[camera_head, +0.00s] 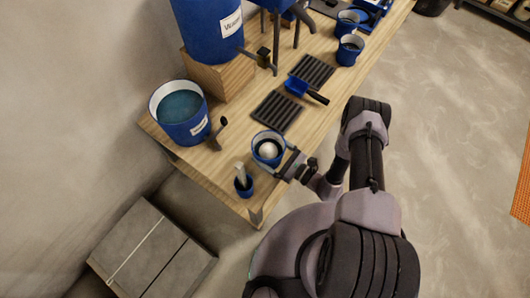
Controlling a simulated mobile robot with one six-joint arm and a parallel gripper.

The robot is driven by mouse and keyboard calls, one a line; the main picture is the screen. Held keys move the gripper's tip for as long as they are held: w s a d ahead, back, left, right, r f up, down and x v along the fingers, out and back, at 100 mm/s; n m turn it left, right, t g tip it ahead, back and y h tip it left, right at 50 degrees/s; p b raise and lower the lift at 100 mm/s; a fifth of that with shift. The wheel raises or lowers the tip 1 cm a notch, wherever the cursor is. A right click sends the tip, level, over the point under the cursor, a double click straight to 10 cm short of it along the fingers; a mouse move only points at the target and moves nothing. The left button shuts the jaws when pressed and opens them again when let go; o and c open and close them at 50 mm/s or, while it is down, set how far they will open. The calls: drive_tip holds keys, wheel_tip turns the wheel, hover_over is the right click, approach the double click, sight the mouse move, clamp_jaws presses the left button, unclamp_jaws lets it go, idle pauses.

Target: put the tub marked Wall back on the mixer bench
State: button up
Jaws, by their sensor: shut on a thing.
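My gripper (287,161) is shut on a small blue tub (263,160) with a light rim. A white, rounded content shows inside the tub. The tub is at the near right edge of the wooden bench (222,170). I cannot tell whether it touches the bench top or is held just above it. No label can be read on this tub, so I cannot confirm the word Wall. Two similar small blue tubs stand at the far end of the bench, one (348,54) nearer than the other (346,24).
A large blue bucket (183,132) of teal liquid stands at the bench's left. A blue tank (208,35) sits on a wooden block (222,78). A small blue pot (244,192) with tools is left of the held tub. Dark grates (276,112) and a blue scoop (295,86) lie behind.

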sight(259, 147)
drive_tip(key=shift+w+a, duration=0.45)
drive_tip(key=shift+w, duration=0.1)
drive_tip(key=shift+w+f+b, duration=0.1)
drive_tip(key=shift+f+b, duration=0.9)
drive_tip(key=shift+f, duration=0.75)
